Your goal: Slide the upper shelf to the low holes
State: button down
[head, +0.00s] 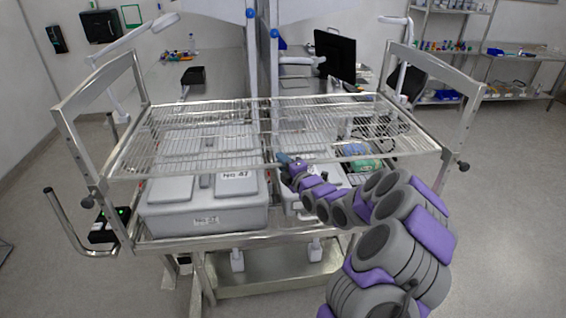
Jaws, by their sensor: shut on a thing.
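The upper shelf (210,128) is a silver wire rack across the cart, level between the left frame (72,140) and the right frame (455,120). Black knobs show near its front corners, at the left (90,203) and at the right (463,167). My gripper (284,160) is at the middle of the shelf's front edge, shut on it; its fingers are small and partly hidden by my arm. My arm comes in from the lower right. The low holes are too small to make out.
Below the shelf, grey lidded boxes stand on the lower deck, a large one (205,214) at left and another (298,204) in the middle. Green packs (364,168) lie at right. A bent handle (68,225) sticks out at left. Floor is clear at right.

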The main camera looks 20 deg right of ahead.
jog(key=shift+d, duration=0.45)
dwell(0.5)
jog(key=shift+f, duration=0.15)
notch_tip(320, 180, down, 6)
jog(key=b, duration=0.4)
jog(key=shift+f, duration=0.15)
jog(key=shift+s+f, duration=0.1)
jog(key=shift+s, duration=0.05)
jog(key=c, duration=1.4)
grip_release()
jog(key=o, duration=0.3)
jog(key=shift+d+f, duration=0.1)
jog(key=shift+d, duration=0.5)
jog(key=s, duration=0.5)
jog(key=s+p, duration=0.1)
jog(key=s, duration=0.5)
jog(key=s+d+p, duration=0.1)
jog(key=s, duration=0.5)
